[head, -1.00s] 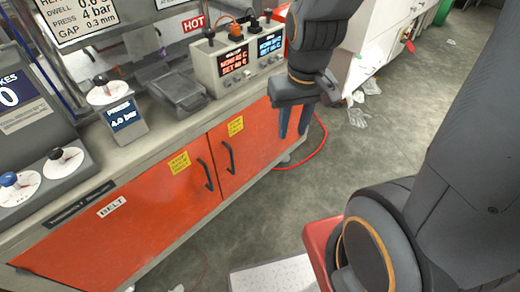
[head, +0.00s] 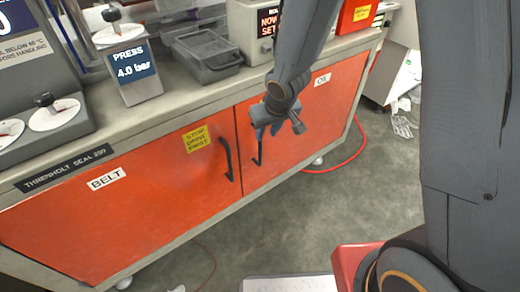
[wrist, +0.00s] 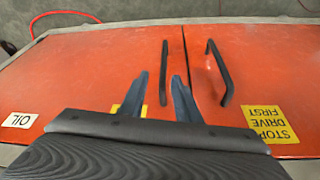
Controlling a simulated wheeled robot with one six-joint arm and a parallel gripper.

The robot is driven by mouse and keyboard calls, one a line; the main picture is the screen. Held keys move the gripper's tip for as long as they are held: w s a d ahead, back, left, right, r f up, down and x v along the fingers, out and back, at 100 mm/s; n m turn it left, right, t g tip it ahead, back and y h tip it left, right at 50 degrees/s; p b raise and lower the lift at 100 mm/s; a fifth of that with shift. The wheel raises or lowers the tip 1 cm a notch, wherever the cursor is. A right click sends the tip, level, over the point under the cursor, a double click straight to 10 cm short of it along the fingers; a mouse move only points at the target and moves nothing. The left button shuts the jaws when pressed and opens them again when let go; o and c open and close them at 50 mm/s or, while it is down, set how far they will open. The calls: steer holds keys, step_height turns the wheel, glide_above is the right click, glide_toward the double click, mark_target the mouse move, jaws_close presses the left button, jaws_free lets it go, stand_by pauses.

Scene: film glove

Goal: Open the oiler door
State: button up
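The oiler door (head: 305,115) is the orange right-hand cabinet door marked OIL (head: 322,79). It is shut, with a black bar handle (head: 258,150) near its left edge. My gripper (head: 268,130) is in front of this door by the handle, partly hiding it. In the wrist view the oiler door (wrist: 95,75) is on the left, its OIL label upside down. My gripper's two blue fingers (wrist: 160,95) are apart and empty. The handle (wrist: 164,72) shows in line with the gap between them; the frames do not show contact.
The orange BELT door (head: 100,220) is shut to the left, with its own black handle (head: 228,158) close by and a yellow note (head: 196,139). The worktop (head: 165,115) overhangs above, carrying a grey box (head: 205,55). A red hose (head: 345,160) lies on the floor at right.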

steer(key=b+x, duration=0.6)
steer(key=x, duration=0.3)
steer(key=shift+a, duration=0.4)
steer(key=shift+s+r, duration=0.1)
jaws_close()
